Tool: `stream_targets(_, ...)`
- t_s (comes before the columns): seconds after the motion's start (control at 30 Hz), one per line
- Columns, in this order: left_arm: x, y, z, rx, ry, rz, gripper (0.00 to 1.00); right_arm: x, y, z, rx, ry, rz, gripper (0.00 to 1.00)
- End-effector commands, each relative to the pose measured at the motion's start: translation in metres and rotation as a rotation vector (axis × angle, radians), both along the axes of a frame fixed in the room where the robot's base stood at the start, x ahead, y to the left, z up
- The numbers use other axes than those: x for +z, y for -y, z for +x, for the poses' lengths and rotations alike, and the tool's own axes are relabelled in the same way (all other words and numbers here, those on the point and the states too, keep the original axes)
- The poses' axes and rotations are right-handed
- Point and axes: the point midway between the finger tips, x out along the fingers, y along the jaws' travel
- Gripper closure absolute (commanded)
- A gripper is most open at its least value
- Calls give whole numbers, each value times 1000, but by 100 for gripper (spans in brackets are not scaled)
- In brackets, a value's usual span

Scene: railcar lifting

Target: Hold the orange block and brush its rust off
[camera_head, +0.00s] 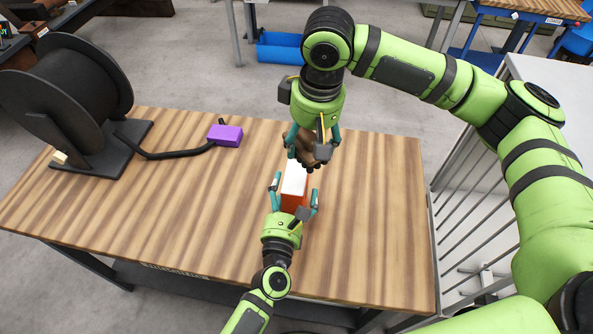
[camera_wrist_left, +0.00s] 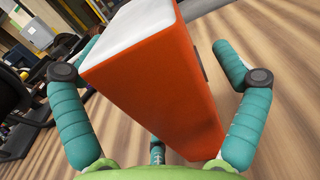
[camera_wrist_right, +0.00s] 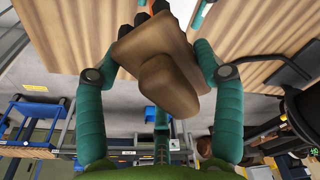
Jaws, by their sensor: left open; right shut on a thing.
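The orange block (camera_head: 291,201) stands on the wooden table, with a white top face. My left gripper (camera_head: 295,190) is open with its fingers on either side of the block. In the left wrist view the orange block (camera_wrist_left: 160,85) fills the space between the fingers, with gaps visible beside it. My right gripper (camera_head: 312,146) is shut on a brown brush (camera_wrist_right: 160,65), just beyond the block's far end. In the head view the brush is partly hidden by the fingers, and I cannot tell whether it touches the block. I cannot make out rust on the visible faces.
A purple box (camera_head: 225,135) with a black cable lies on the table (camera_head: 365,240) to the left. A large black reel (camera_head: 70,90) stands at the table's left end. The table's right part is clear. A white railing (camera_head: 470,190) runs beyond its right edge.

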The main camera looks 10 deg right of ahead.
Motion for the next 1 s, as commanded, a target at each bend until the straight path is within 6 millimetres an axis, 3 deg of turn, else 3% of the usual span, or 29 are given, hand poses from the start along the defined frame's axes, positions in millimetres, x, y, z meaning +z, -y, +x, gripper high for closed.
stream_targets(0.23,-1,-3,-8,0,-2,1,4,0,0,0,0,1,0,62)
stream_targets(0.7,-1,-38,-92,-2,-2,2,4,0,0,0,0,1,0,62)
stream_targets(1.0,0,-46,-111,0,0,-1,4,0,0,0,0,1,0,62)
